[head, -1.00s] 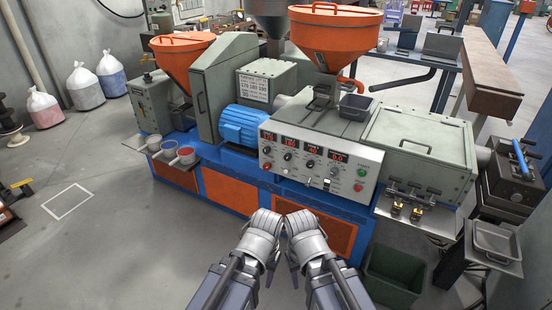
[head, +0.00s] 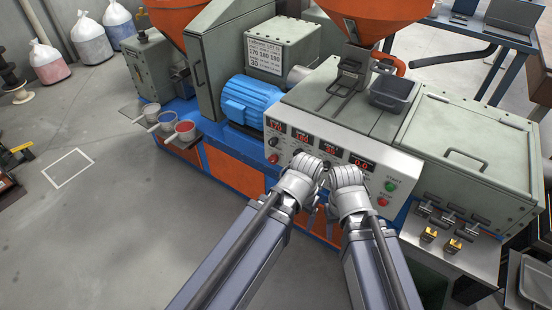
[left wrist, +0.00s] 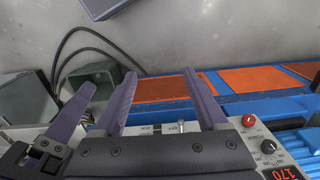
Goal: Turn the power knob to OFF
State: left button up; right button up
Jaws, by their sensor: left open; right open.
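The control panel (head: 340,157) on the machine front carries red number displays and several small controls. A red round knob (left wrist: 249,120) and a black knob (left wrist: 268,146) show in the left wrist view. A small silver lever (left wrist: 182,126) shows between the spread fingers of my left gripper (left wrist: 163,98). In the head view my left gripper (head: 304,172) and right gripper (head: 347,178) are side by side before the panel's lower middle, hiding part of it. Both are open; contact cannot be told.
A green start button (head: 390,186) and a red stop button (head: 382,201) sit at the panel's right. Cups of pellets (head: 185,130) stand at left.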

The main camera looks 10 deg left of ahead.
pick_arm(q)
jog(key=shift+o, duration=0.4)
jog(key=w+f+m+t+h+b, duration=0.1)
jog(key=w+f+t+h+b, duration=0.1)
jog(key=w+f+b, duration=0.7)
jog(key=shift+w+a+f+t+h, duration=0.25)
jog(key=shift+w+a+t+h, duration=0.25)
jog(key=shift+h, duration=0.4)
jog(key=n+t+h+b, duration=0.1)
jog(key=t+b, duration=0.9)
jog(key=b, duration=0.6)
send_near(271, 161)
jog(key=w, duration=0.2)
jog(key=shift+s+d+f+b+x, duration=0.1)
jog(key=shift+b+x, duration=0.4)
jog(key=shift+x, duration=0.8)
jog(key=shift+s+d+f+b+x, duration=0.1)
jog(key=shift+b+x, duration=0.45)
jog(key=shift+x, duration=0.8)
jog(key=shift+s+d+f+b+x, duration=0.1)
jog(key=shift+b+x, duration=0.4)
jog(key=shift+x, duration=0.8)
jog(key=shift+c, duration=0.4)
grip_shut()
